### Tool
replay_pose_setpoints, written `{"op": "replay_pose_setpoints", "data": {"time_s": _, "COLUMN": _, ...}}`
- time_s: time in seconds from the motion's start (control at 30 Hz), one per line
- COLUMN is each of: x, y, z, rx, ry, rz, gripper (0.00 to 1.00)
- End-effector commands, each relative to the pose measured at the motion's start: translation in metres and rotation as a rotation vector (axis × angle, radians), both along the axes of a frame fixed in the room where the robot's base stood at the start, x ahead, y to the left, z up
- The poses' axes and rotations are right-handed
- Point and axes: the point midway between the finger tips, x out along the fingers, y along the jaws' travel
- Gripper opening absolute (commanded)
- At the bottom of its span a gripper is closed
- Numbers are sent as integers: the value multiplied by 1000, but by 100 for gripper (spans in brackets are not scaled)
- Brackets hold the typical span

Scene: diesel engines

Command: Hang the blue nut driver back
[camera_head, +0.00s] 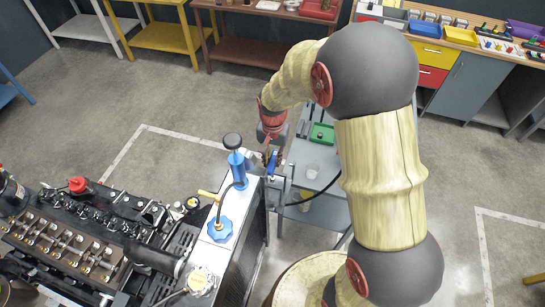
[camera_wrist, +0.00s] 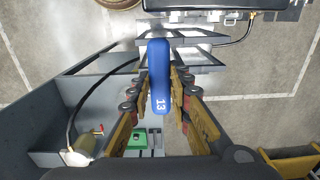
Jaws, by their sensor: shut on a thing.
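The blue nut driver (camera_wrist: 158,75) is between the fingers of my gripper (camera_wrist: 160,95) in the wrist view, with the number 13 on its handle. My gripper is shut on it. Its shaft is hidden below the handle. In the head view the blue handle (camera_head: 271,161) shows small at my gripper (camera_head: 270,150), beside the radiator end of the engine. A grey metal rack or frame (camera_wrist: 192,50) lies below and around the far end of the handle in the wrist view. I cannot tell whether the driver touches it.
A grey cart (camera_head: 325,180) carries a green tray (camera_head: 322,133) and a small clear cup. The diesel engine (camera_head: 90,240) with a blue pump (camera_head: 238,168) stands close on the left. A black hose runs near the rack. Benches stand along the back.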

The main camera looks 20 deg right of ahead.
Motion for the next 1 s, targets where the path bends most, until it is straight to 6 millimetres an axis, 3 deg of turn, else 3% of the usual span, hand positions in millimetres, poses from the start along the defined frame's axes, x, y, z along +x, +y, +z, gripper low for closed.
{"op": "replay_pose_setpoints", "data": {"time_s": 0.7, "x": 0, "y": 0, "z": -60, "rx": 0, "ry": 0, "rz": 0, "gripper": 0}}
{"op": "replay_pose_setpoints", "data": {"time_s": 1.0, "x": 0, "y": 0, "z": -77, "rx": 0, "ry": 0, "rz": 0, "gripper": 0}}
